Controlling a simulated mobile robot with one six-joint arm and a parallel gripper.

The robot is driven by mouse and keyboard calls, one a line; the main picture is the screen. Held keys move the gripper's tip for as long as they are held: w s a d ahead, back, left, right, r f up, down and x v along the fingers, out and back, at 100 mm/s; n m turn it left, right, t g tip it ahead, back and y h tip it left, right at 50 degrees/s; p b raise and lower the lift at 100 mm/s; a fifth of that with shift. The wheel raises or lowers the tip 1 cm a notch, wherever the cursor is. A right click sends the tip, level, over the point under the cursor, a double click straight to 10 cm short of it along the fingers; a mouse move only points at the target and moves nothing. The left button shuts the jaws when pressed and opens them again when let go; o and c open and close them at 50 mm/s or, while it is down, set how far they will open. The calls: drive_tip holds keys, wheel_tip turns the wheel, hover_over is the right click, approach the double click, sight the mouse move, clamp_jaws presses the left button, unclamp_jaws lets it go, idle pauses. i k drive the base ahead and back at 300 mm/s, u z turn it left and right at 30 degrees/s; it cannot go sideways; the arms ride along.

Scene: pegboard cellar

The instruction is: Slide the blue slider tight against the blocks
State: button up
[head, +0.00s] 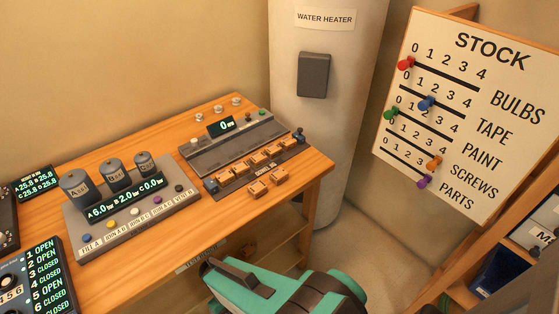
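The measuring fixture (232,148) is a grey device on the wooden bench, with a small display reading 0. A row of orange-brown blocks (257,159) lies along its dark front rail, with a couple more blocks (257,188) in front. A small dark-blue slider (298,136) stands at the rail's right end, apart from the row as far as I can see. Another dark-blue end piece (210,186) is at the left end. My gripper (232,275), teal with dark fingers, is at the bottom centre, in front of and below the bench edge, away from the fixture. Its opening is unclear.
A panel with three dark cylinders (115,178) and buttons stands left on the bench (215,225). Open/closed readouts (45,270) are lower left. A water heater (325,120) stands behind. A STOCK board (468,100) with coloured pegs is at right.

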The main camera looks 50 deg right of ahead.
sight(297, 135)
drive_tip(key=z, duration=1)
drive_tip(key=k, duration=0.95)
drive_tip(key=i, duration=0.85)
drive_tip(key=z, duration=0.05)
